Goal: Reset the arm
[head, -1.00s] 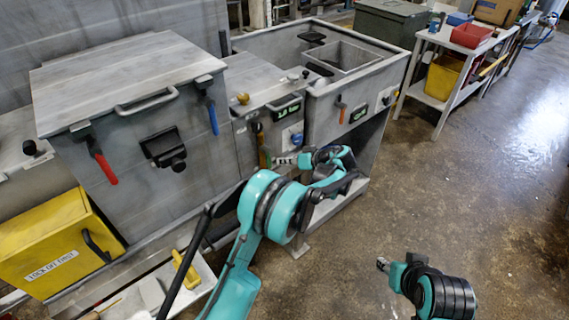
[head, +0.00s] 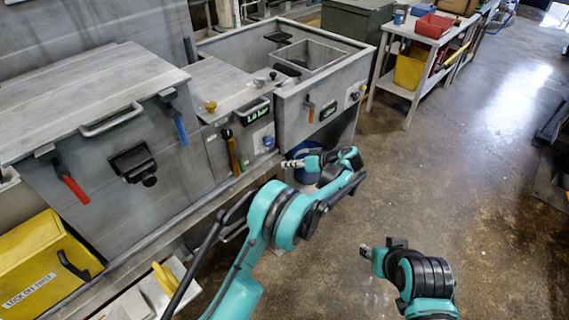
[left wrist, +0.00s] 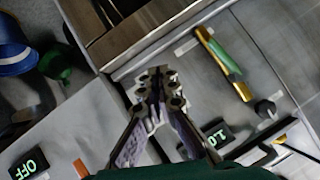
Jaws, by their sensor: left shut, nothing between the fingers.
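My left gripper (head: 291,163) is in front of the grey machine's panel in the head view, its teal forearm folded back and the fingers pointing left. In the left wrist view its fingers (left wrist: 156,82) are together with nothing between them, over a grey panel. My right gripper (head: 366,251) is low over the open floor at the lower right of the head view. Its fingers are too small to tell if they are open or shut.
The grey compactor (head: 112,120) with red and blue handles fills the left. A yellow box (head: 45,268) stands lower left. A grey bench with a sink (head: 308,58) is behind the left gripper. A white table (head: 433,40) stands at the back.

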